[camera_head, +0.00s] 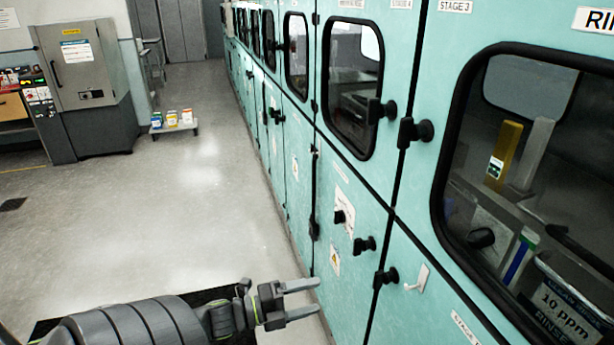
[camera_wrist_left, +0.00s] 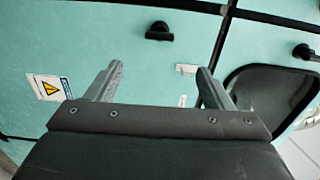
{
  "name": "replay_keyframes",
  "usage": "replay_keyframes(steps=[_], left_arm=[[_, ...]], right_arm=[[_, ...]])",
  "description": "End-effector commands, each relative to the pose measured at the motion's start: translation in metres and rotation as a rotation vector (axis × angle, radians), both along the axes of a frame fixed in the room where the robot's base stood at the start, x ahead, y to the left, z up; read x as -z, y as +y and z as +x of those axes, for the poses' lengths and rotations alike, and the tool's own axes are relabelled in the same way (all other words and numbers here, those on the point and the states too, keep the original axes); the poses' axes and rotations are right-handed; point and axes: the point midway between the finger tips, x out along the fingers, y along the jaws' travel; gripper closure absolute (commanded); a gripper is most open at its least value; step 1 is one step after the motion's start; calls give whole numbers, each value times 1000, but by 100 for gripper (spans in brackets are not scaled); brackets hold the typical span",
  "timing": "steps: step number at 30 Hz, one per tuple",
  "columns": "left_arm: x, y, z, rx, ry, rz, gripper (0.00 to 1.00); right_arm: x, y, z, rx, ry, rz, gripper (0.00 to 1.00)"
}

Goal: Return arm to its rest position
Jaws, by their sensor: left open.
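My left arm comes in from the lower left in the head view. Its gripper (camera_head: 302,300) is open and empty, with its two fingers pointing right toward the teal cabinet front (camera_head: 345,285). In the left wrist view the open gripper (camera_wrist_left: 158,85) shows its two grey fingers apart, with teal panel beyond and nothing between them. My right gripper is in neither view.
A row of teal cabinets with dark handles (camera_head: 385,277) and windows (camera_head: 540,150) runs along the right. A grey cabinet (camera_head: 85,75) stands at the far left. A low cart (camera_head: 173,128) with small boxes is near it. The floor (camera_head: 190,215) between is clear.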

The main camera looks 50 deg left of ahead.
Motion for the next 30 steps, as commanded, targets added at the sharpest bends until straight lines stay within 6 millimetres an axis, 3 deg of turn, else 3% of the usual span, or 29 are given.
replay_keyframes(steps=[13,17,20,23,27,30], left_arm=[[1,0,0,-1,1,-1,25],[17,11,1,-51,43,-31,25],[57,33,0,-163,139,-103,25],[118,59,-10,-333,284,-226,25],[215,79,-45,-587,504,-425,25],[283,75,-81,-765,663,-569,25]], right_arm=[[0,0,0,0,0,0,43],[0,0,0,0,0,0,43],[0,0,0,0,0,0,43],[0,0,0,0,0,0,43],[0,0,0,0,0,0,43],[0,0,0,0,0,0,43]])
